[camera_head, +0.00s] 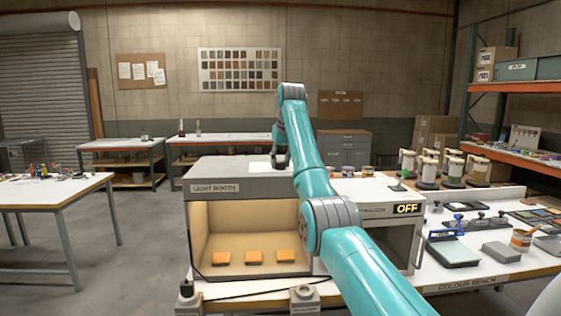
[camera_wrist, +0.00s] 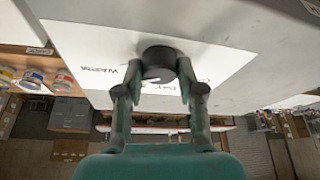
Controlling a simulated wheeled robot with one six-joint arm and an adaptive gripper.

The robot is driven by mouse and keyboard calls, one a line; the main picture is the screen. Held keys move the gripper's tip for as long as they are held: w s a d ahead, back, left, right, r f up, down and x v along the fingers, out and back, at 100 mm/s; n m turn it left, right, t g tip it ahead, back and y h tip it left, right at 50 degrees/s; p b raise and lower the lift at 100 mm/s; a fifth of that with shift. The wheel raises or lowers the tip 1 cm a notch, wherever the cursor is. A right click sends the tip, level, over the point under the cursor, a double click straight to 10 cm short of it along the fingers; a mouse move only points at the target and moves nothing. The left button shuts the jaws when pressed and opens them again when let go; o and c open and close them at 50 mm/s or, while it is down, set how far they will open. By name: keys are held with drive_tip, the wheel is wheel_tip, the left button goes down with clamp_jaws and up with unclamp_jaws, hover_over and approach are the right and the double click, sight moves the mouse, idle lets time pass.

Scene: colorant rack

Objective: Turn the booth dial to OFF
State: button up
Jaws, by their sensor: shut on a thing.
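The light booth (camera_head: 240,186) stands on the bench in the head view, its open front glowing warm yellow over three orange samples. The booth dial (camera_wrist: 159,57) is a dark round knob on a white plate (camera_wrist: 88,50) with printed words on the booth's top. One word looks like "Warm"; the others are partly covered or too small to read. My gripper (camera_wrist: 160,74) is shut on the dial, one finger on each side. In the head view my gripper (camera_head: 280,164) is at the booth's top, and the dial itself cannot be made out. Its pointer direction is not clear.
A grey cabinet (camera_head: 402,228) with a lit "OFF" display stands right of the booth. Several capped jars (camera_head: 428,170) and trays (camera_head: 455,250) fill the bench's right side. A white table (camera_head: 50,190) is at left, with open floor between.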

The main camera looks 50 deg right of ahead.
drive_tip(key=shift+n, duration=0.5)
drive_tip(key=n+y, duration=0.1)
drive_tip(key=n, duration=0.2)
drive_tip(key=shift+d+n+t+y, duration=0.1)
drive_tip(key=shift+n+t+y, duration=0.2)
drive_tip(key=shift+n+y, duration=0.1)
drive_tip(key=n+y, duration=0.1)
drive_tip(key=n, duration=0.2)
drive_tip(key=shift+n, duration=0.3)
drive_tip(key=shift+n+y, duration=0.3)
drive_tip(key=shift+n, duration=0.1)
drive_tip(key=o, duration=1.1)
drive_tip(key=shift+m, duration=0.3)
